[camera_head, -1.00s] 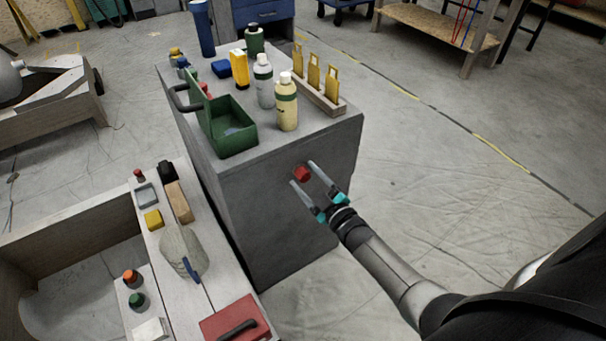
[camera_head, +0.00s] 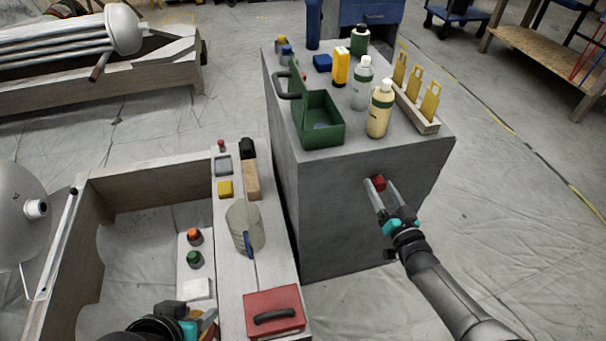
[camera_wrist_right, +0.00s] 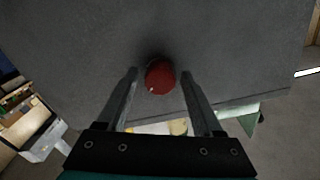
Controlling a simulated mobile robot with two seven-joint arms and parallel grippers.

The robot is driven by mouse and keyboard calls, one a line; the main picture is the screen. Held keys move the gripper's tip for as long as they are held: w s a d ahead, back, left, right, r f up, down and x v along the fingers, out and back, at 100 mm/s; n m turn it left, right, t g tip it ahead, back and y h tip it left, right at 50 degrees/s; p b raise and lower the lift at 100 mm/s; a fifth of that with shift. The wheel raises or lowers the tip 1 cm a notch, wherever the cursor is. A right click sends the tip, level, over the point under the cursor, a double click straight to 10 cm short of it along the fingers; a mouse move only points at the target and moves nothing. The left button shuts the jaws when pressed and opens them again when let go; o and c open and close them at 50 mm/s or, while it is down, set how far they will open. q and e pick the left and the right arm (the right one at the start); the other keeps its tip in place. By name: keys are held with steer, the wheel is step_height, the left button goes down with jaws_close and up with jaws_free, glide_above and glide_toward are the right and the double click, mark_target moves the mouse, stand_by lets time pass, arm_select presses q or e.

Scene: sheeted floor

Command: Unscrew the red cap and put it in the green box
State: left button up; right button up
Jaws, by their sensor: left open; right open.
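The red cap (camera_head: 379,183) sticks out of the front side face of a grey block. My right gripper (camera_head: 381,190) is open, with its fingers on either side of the cap. In the right wrist view the cap (camera_wrist_right: 160,76) sits between the fingertips (camera_wrist_right: 160,72), with a gap visible on both sides. My left gripper (camera_head: 208,320) is open and empty at the bottom of the head view, far from the cap and partly cut off.
The grey block (camera_head: 340,215) also carries a cream bottle (camera_head: 379,110), a clear bottle (camera_head: 362,85), a yellow container (camera_head: 341,68) and a rack (camera_head: 418,115) of yellow pieces. A white bench (camera_head: 235,275) at left holds a red case (camera_head: 274,312) and several small items.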

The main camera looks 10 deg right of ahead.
steer(key=m, duration=0.8)
steer(key=shift+b, duration=0.4)
